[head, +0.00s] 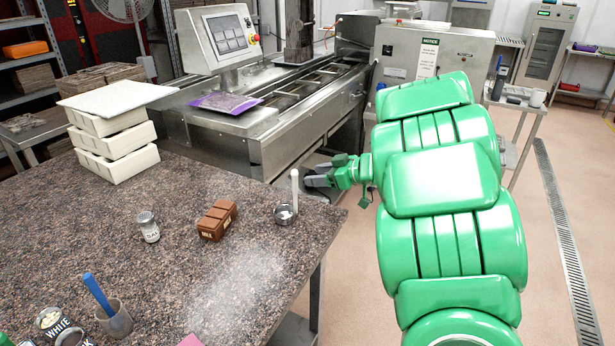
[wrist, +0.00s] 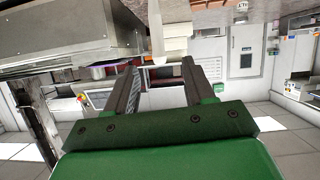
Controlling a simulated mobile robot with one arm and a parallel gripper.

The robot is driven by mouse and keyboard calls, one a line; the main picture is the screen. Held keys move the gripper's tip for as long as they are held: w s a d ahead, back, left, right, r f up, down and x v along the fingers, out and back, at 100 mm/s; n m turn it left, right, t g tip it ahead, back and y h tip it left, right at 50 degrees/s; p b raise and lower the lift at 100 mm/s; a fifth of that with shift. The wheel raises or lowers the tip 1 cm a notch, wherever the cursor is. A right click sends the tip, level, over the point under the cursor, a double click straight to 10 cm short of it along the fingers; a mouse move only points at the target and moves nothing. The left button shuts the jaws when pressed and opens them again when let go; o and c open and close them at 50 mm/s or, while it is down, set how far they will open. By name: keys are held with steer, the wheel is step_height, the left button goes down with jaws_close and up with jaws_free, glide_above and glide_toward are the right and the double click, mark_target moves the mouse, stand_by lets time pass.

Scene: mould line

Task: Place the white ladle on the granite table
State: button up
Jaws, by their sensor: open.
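The white ladle (head: 286,214), a small metal cup with an upright white handle, stands on the granite table (head: 180,200) near its right corner. My gripper (head: 316,180) has dark grey fingers pointing left. In the head view it appears just right of the ladle's handle, by the table's back edge; its exact distance from the handle cannot be told. In the wrist view the fingers of my gripper (wrist: 160,85) are spread with nothing between them.
Brown chocolate blocks (head: 217,220), a shaker (head: 148,227), a metal cup with a blue handle (head: 116,318) and a stack of white moulds (head: 116,150) are on the table. A steel machine (head: 285,125) stands behind. The table's middle has bare room.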

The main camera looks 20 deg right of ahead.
steer(key=shift+v, duration=1.7)
